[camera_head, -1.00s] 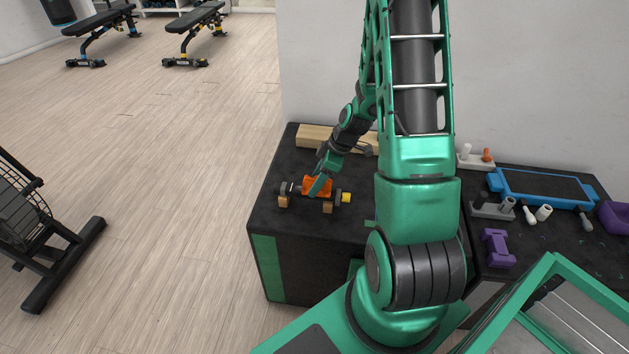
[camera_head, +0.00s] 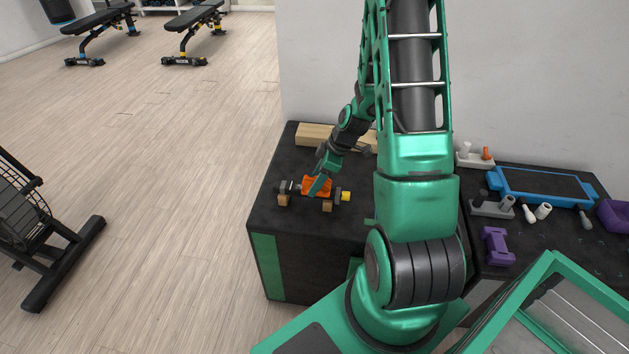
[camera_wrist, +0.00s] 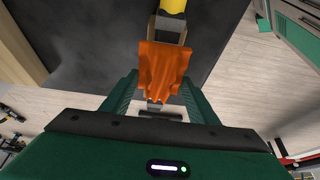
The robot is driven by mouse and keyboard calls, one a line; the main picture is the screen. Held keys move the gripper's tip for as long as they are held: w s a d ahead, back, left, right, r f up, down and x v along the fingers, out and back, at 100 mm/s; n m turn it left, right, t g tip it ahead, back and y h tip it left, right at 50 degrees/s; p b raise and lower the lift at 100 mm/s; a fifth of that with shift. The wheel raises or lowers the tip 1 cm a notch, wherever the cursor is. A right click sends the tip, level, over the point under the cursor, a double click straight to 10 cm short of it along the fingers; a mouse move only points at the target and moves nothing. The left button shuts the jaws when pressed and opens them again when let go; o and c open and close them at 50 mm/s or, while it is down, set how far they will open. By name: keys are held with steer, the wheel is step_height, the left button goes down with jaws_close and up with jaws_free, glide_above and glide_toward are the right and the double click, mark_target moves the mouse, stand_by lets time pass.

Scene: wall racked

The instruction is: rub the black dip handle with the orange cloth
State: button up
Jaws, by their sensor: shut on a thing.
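The black dip handle (camera_head: 290,187) lies across the top of a black box, propped on wooden blocks, with a yellow end at its right. The orange cloth (camera_head: 318,181) is draped over the middle of the handle and hides that part. In the wrist view the cloth (camera_wrist: 163,68) hangs between my two green fingers. My gripper (camera_head: 317,190) is shut on the cloth, at the handle. Whether the cloth presses firmly on the handle cannot be told.
A wooden beam (camera_head: 318,135) lies at the back of the black box (camera_head: 262,208), by the wall. To the right are a blue-framed tray (camera_head: 541,186), a purple dumbbell (camera_head: 496,247) and several small grips.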

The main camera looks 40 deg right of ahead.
mark_target(292, 186)
steer(key=shift+f, duration=0.1)
steer(key=shift+w+a, duration=1.6)
steer(key=shift+a, duration=0.1)
steer(key=shift+r, duration=0.4)
steer(key=shift+w+a, duration=0.7)
steer(key=shift+f, duration=0.45)
steer(key=shift+d, duration=0.1)
